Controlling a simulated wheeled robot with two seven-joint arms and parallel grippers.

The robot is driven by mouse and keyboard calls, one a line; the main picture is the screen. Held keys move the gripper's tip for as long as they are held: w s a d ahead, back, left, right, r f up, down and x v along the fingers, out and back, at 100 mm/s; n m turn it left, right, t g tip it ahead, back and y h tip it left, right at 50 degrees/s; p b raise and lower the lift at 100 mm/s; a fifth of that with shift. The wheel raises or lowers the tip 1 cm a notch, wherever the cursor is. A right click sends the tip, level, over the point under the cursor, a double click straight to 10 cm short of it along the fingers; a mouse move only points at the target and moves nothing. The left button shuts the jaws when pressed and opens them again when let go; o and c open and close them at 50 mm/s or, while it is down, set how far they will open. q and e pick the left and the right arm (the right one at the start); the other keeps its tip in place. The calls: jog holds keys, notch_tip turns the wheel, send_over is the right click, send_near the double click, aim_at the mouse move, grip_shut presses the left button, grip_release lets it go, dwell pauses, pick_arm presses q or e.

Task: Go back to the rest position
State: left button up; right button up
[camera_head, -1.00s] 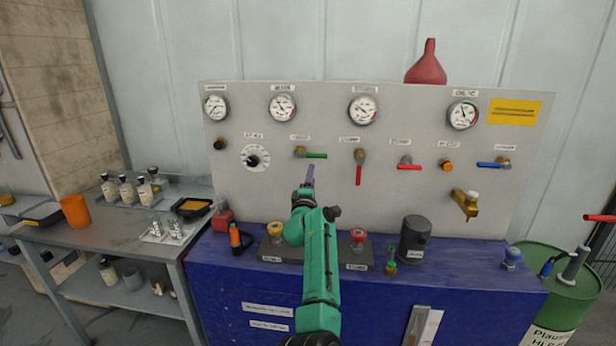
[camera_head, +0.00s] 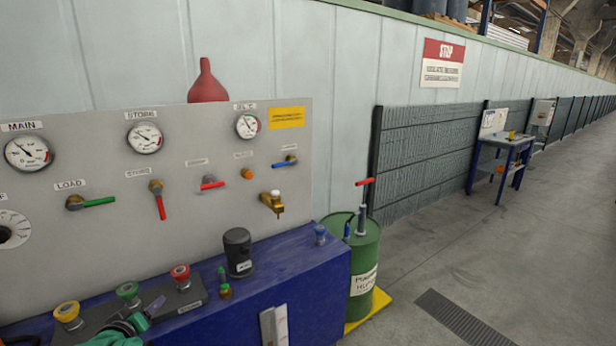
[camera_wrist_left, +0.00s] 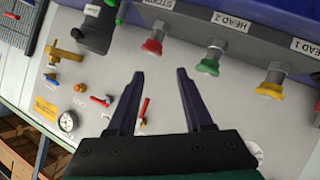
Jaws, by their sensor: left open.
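My left gripper (camera_head: 146,314) shows at the bottom of the head view, low in front of the knob block on the blue bench. In the left wrist view its two dark fingers (camera_wrist_left: 160,74) stand apart with nothing between them. That view is turned, with the red knob (camera_wrist_left: 152,47), green knob (camera_wrist_left: 207,66) and yellow knob (camera_wrist_left: 270,90) beyond the fingertips. The head view also shows the red knob (camera_head: 180,272), green knob (camera_head: 128,290) and yellow knob (camera_head: 67,311). My right gripper is in neither view.
The grey gauge panel (camera_head: 110,215) rises behind the blue bench (camera_head: 300,265). A green drum (camera_head: 365,260) stands right of the bench. The floor (camera_head: 440,260) further right is largely open.

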pick_arm(q)
jog(key=s+d+f+m+g+h, duration=0.2)
jog(key=s+d+f+m+g, duration=0.5)
jog(key=s, duration=0.5)
jog(key=s+d+f+m+g+h, duration=0.1)
jog(key=s+d+f+m+g, duration=0.2)
jog(key=s+d, duration=0.85)
notch_tip(320, 180, down, 25)
jog(key=s+a+b, duration=0.1)
jog(key=s+a, duration=0.1)
jog(key=s, duration=0.1)
jog(key=s+a+f+g+b, duration=0.1)
jog(key=s+a+f, duration=0.1)
jog(key=s+f, duration=1.4)
jog(key=shift+s+a+f+m+g+b, duration=0.25)
jog(key=shift+s+a+m+g+b, duration=0.05)
jog(key=shift+s+a+m, duration=0.15)
